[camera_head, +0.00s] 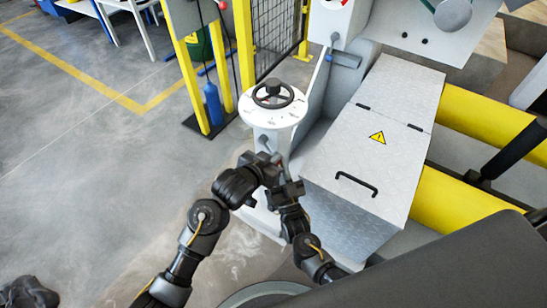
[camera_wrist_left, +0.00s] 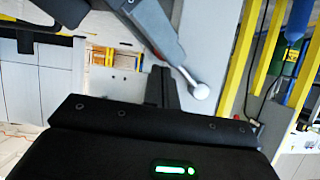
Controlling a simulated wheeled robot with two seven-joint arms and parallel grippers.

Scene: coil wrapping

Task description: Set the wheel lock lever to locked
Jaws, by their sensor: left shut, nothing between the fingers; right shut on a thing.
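The white pedestal (camera_head: 273,118) carries a black handwheel (camera_head: 272,94) on top. In the head view the grippers hide the lever.
A grey metal box (camera_head: 360,150) with a black handle and a warning sign stands right of the pedestal. Yellow rails (camera_head: 485,115) run beyond it. A yellow post frame and a blue bottle (camera_head: 213,103) are behind left. Open floor (camera_head: 90,150) lies left.

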